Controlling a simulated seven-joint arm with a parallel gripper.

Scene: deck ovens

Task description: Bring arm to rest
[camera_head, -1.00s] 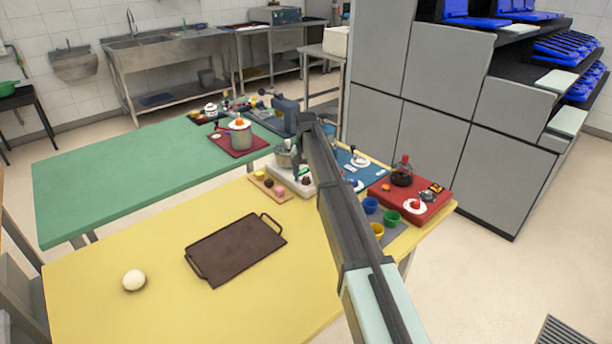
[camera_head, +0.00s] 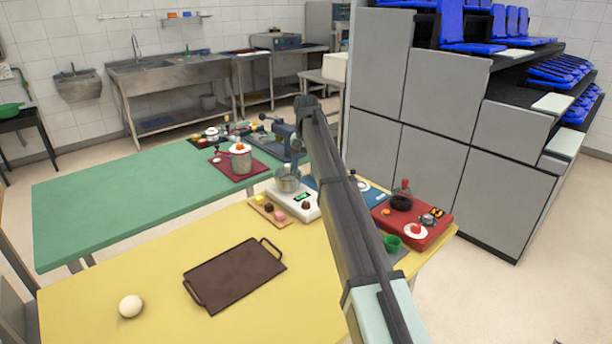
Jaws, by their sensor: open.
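My arm rises from the bottom right of the head view, over the yellow table (camera_head: 120,275), to a dark bend near the top middle. What lies past that bend is hidden behind the arm, and I cannot make out my gripper. The arm crosses in front of the things at the table's right end and touches nothing that I can see.
The yellow table holds a brown tray (camera_head: 236,276), a white egg-like ball (camera_head: 131,306), a white scale (camera_head: 303,209) and a red board (camera_head: 428,232). A green table (camera_head: 100,207) stands behind.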

